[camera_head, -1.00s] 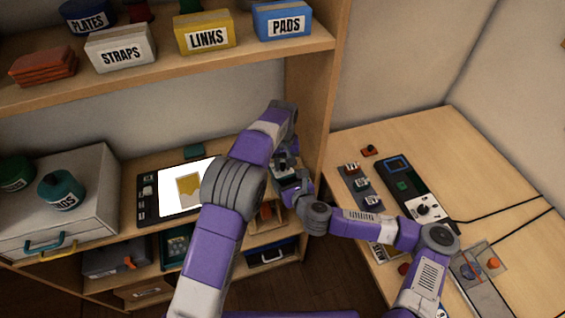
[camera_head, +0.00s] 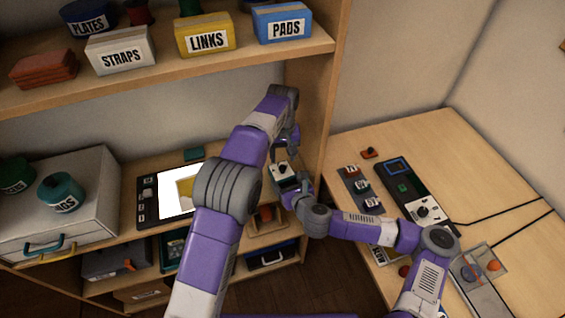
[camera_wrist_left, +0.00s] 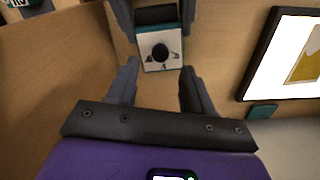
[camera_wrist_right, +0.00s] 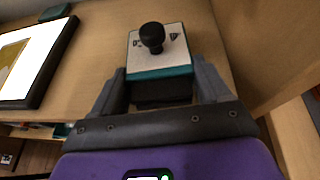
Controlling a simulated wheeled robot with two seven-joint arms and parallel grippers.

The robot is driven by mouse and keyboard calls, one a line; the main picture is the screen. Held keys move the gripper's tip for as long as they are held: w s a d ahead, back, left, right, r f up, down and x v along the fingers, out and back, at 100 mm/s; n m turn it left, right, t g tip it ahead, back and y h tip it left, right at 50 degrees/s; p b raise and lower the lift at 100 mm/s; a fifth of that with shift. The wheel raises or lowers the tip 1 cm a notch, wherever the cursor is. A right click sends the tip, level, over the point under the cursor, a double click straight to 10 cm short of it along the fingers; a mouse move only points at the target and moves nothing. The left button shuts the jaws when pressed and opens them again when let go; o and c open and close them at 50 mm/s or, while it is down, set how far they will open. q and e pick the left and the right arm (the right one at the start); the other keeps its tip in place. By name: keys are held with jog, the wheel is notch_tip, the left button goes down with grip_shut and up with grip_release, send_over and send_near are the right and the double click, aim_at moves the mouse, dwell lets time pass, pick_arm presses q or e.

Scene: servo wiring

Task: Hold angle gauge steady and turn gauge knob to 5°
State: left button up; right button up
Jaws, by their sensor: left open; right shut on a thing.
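The angle gauge (camera_head: 278,178) is a small teal block with a white face and a black knob (camera_head: 283,168), on the middle shelf near its right end. My right gripper (camera_wrist_right: 159,78) is shut on the gauge's sides, and the knob (camera_wrist_right: 152,36) stands clear of its fingers. My left gripper (camera_head: 287,143) is open and empty, apart from the knob and above it. In the left wrist view the gauge face (camera_wrist_left: 160,60) lies beyond the open left fingers. The face marks are too small to read.
A tablet (camera_head: 148,205) with a lit screen lies left of the gauge. The shelf's upright side panel (camera_head: 308,120) is close on the right. A bench (camera_head: 440,150) with a black device (camera_head: 408,190) and switches stands further right. Labelled boxes sit on the upper shelf.

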aim_at(282, 167)
pick_arm(q)
notch_tip(282, 167, up, 6)
jog(key=shift+r, duration=0.25)
pick_arm(e)
jog(key=o, duration=1.1)
jog(key=shift+c, duration=0.2)
